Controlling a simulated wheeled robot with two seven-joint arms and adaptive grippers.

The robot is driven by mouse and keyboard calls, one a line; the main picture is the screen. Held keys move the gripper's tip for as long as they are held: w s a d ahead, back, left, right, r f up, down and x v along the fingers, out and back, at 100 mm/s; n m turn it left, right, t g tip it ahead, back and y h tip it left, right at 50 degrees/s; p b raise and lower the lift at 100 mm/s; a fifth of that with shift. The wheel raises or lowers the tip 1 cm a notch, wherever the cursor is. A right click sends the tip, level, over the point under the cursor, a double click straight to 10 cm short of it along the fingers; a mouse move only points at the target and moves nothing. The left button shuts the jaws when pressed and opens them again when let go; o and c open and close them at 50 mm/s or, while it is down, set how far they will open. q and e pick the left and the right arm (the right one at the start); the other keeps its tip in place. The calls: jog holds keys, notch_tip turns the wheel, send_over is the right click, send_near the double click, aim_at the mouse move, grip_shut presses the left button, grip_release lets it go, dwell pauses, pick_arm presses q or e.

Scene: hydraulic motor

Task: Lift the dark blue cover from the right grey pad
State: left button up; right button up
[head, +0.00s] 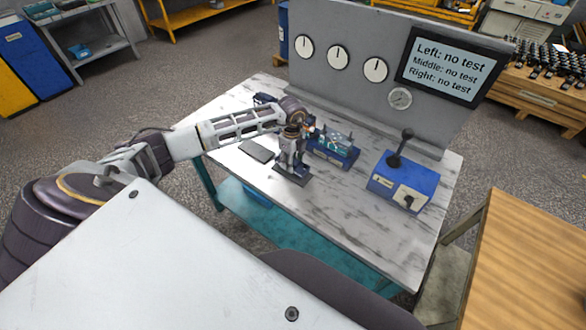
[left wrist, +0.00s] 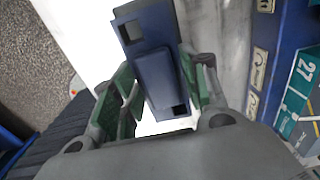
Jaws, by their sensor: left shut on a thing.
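My left gripper (head: 291,168) points down over the bench, and its fingers are closed on the dark blue cover. In the left wrist view, the dark blue cover (left wrist: 155,75) lies lengthwise between the green-padded fingers (left wrist: 157,90), with a square hole near each end. In the head view a dark flat shape (head: 301,180) shows under the fingertips; whether it is the cover or the right grey pad I cannot tell. The left grey pad (head: 257,151) lies bare to the left of the gripper. My right gripper is not in view.
A blue fixture (head: 338,156) with teal and metal parts stands just right of the gripper. A blue control box (head: 392,184) with a black lever is farther right. A grey panel (head: 350,85) with dials and a screen rises behind. The bench front (head: 345,210) is clear.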

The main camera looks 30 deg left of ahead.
pick_arm(q)
jog(key=shift+r+p, duration=3.25)
jog(key=shift+r, duration=1.8)
